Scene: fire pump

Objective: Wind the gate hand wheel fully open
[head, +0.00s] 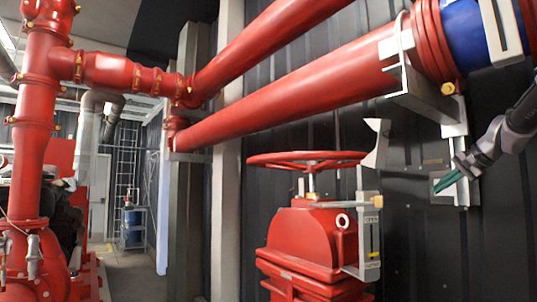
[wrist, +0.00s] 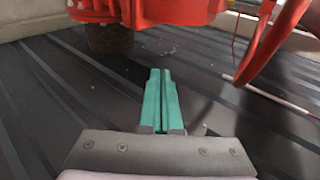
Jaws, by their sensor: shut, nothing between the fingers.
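The red gate hand wheel (head: 307,158) lies flat on top of the red gate valve body (head: 305,238), in the middle of the head view. A grey indicator plate (head: 370,225) marked OPEN near its top stands at the valve's right side, with a yellow mark low on it. My gripper (head: 447,182) is at the right of the head view, right of the wheel and apart from it. Its green fingers (wrist: 160,100) are closed together and empty in the wrist view. A curved red part (wrist: 268,58) shows there; I cannot tell whether it is the wheel.
Large red pipes (head: 300,105) run above the wheel, with a grey bracket (head: 405,75) near my arm. A dark ribbed wall (head: 420,240) stands behind. A red flanged part (wrist: 150,12) crosses the top of the wrist view. Open floor (head: 135,265) shows at lower left.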

